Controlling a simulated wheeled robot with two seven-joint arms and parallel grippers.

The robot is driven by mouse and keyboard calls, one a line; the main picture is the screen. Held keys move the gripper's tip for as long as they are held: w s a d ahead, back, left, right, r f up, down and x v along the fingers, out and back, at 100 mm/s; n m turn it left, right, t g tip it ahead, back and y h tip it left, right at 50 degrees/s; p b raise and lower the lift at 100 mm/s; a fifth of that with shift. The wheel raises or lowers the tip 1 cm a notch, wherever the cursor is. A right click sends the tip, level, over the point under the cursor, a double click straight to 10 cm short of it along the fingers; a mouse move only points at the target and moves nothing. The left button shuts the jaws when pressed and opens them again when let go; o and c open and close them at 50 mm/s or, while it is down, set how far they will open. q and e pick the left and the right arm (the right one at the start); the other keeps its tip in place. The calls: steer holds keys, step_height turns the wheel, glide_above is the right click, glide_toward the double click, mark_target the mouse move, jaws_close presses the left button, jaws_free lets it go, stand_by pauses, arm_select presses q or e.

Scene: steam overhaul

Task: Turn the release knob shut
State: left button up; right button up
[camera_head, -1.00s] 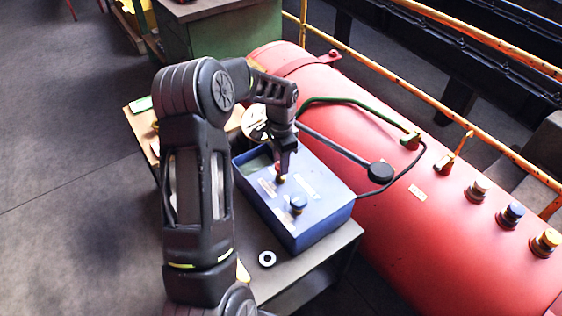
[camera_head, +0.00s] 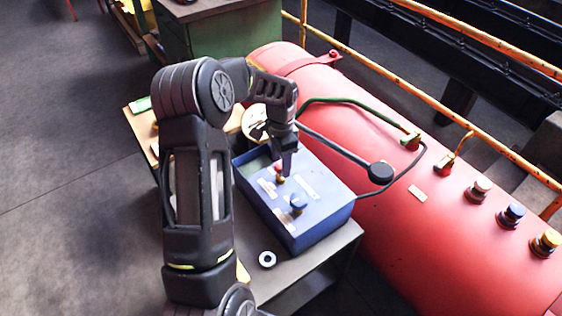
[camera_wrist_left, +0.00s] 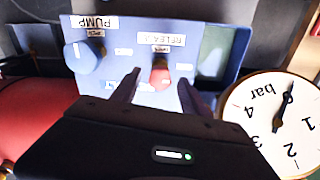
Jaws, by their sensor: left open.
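The blue control box (camera_head: 325,205) sits on a small table. Its red release knob (camera_head: 279,170) is beside my left gripper's fingers in the head view. In the left wrist view the release knob (camera_wrist_left: 160,72) lies between the two open fingertips, under the RELEASE label (camera_wrist_left: 162,39). My left gripper (camera_head: 288,172) is open and points down at the box top; I cannot tell whether a finger touches the knob. The blue pump knob (camera_head: 298,203) stands nearer the front; it also shows in the left wrist view (camera_wrist_left: 82,56). My right gripper is not in view.
A round pressure gauge (camera_wrist_left: 275,118) is right of the gripper in the left wrist view. A red tank (camera_head: 440,225) and a lever with a black round end (camera_head: 381,173) stand right of the box. A pale ring (camera_head: 267,259) lies on the table (camera_head: 300,270).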

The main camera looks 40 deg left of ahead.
arm_select(q)
step_height(320, 180, up, 8)
steer(key=shift+f+b, duration=0.25)
steer(key=shift+b, duration=0.05)
steer(key=shift+s+f, duration=0.1)
stand_by(0.5)
